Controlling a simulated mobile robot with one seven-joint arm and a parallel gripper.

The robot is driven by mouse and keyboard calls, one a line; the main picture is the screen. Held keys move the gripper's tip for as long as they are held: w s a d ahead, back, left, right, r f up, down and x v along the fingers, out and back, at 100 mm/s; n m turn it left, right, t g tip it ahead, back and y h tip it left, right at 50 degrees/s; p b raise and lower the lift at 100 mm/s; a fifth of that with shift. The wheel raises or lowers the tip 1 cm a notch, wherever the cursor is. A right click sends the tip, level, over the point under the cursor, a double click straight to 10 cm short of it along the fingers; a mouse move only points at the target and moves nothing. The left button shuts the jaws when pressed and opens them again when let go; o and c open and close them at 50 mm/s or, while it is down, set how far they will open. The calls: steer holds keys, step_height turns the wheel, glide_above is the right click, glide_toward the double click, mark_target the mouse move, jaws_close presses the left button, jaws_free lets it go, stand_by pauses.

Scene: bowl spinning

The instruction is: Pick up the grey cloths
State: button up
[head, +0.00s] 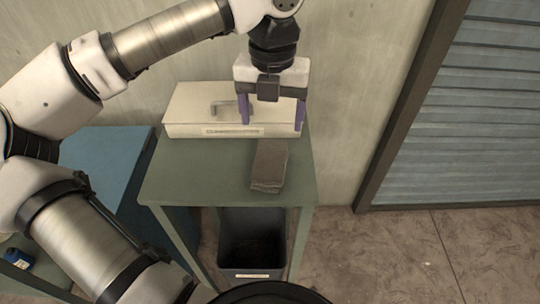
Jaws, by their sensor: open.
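The grey cloths (268,166) lie as a neat folded stack on the green table (200,180), right of its middle. The stack is brownish grey and longer front to back than wide. My gripper (271,122) is above the back part of the table, behind the cloths in the picture and in front of the white box. Its two purple fingers point down and are spread wide, with nothing between them. It does not touch the cloths. The exact height of the fingers above the table is hard to tell.
A white lidded box (190,112) with a handle stands at the table's back, against the wall. A dark bin (252,262) is under the table. A blue surface (105,165) adjoins on the left. The table's left front is clear. A louvred door (470,110) is at right.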

mark_target(270, 160)
step_height(270, 160, down, 8)
steer(key=shift+s+r+p, duration=0.1)
steer(key=shift+r+p, duration=0.05)
steer(key=shift+p, duration=0.45)
steer(key=shift+a+f+p, duration=0.1)
steer(key=shift+f+p, duration=1.05)
steer(key=shift+f, duration=1.55)
steer(key=c, duration=1.1)
